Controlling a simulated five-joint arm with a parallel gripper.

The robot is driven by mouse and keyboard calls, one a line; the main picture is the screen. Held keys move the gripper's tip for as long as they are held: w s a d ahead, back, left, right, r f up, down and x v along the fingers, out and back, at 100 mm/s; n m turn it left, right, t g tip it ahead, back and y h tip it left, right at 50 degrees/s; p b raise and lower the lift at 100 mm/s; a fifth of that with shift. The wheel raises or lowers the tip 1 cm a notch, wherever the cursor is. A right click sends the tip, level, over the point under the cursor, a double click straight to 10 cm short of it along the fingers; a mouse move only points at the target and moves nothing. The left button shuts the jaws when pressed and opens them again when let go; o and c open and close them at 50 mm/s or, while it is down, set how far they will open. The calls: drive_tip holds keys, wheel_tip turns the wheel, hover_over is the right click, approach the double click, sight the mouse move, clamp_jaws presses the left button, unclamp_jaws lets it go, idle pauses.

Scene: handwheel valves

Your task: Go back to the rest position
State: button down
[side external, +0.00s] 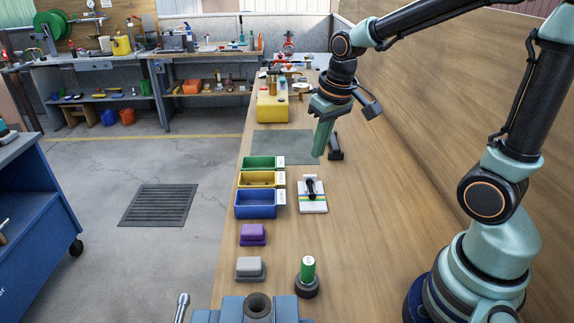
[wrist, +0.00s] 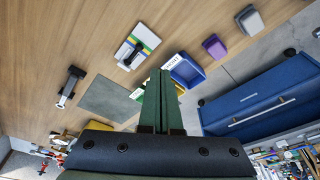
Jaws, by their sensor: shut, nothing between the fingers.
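My gripper (side external: 321,140) hangs pointing down above the wooden bench, over the right part of the grey-green mat (side external: 270,146). Its green fingers are shut with nothing between them. In the wrist view my gripper (wrist: 162,77) also shows shut, its fingers side by side in front of the bins. It appears apart from everything around it. No handwheel valve can be made out clearly near the fingers.
Green (side external: 260,162), yellow (side external: 258,179) and blue (side external: 256,205) bins line the bench's left edge. A white plate with a black lever (side external: 312,195) stands beside them. A black bracket (side external: 335,148) is close right of my gripper. A yellow box (side external: 272,108) stands behind.

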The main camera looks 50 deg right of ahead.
drive_tip(key=s+a+r+n+t, duration=0.1)
drive_tip(key=s+a+r+t, duration=0.2)
drive_tip(key=s+r, duration=0.2)
drive_tip(key=shift+s+a+r+n, duration=0.3)
drive_tip(key=shift+s+r, duration=0.05)
drive_tip(key=shift+s, duration=0.65)
